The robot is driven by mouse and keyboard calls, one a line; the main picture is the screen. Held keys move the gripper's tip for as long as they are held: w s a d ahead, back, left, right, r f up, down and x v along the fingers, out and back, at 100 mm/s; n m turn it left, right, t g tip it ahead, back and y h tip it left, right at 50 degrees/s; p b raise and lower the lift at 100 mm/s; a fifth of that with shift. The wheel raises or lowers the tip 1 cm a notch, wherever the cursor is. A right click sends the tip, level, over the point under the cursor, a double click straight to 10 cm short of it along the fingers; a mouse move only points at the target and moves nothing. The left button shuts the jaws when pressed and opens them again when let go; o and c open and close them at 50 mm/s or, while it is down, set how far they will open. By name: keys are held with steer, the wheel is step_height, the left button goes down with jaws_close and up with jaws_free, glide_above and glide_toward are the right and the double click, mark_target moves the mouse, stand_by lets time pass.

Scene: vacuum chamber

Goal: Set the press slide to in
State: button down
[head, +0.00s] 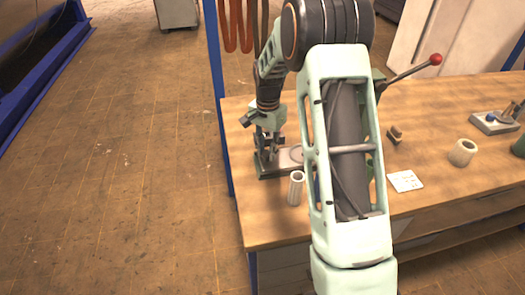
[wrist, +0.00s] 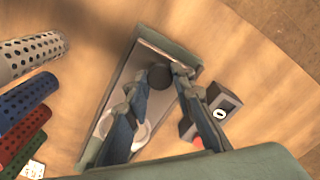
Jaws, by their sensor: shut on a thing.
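The press slide (wrist: 148,62) is a grey metal plate in a long green frame, with a dark round knob (wrist: 160,77) near its far end. Two pale round seats lie at the plate's other end, partly behind a finger. In the wrist view my gripper (wrist: 160,82) has one finger on each side of the knob and is shut on it. In the head view my gripper (head: 265,136) is low over the left end of the press base (head: 283,172). My arm hides most of the press; its lever with a red ball (head: 435,60) sticks out to the right.
A small dark box (wrist: 222,102) is close on the right. A white card (head: 405,181) and a beige cup (head: 462,152) lie further right on the bench.

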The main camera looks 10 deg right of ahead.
glide_above(296, 156)
steer(key=shift+w+d+b, duration=0.1)
steer(key=shift+b, duration=0.2)
steer(key=c, duration=1.7)
jaws_free()
steer(key=shift+d, duration=0.1)
steer(key=shift+o, duration=0.2)
steer(key=shift+r, duration=0.15)
step_height(296, 156, up, 12)
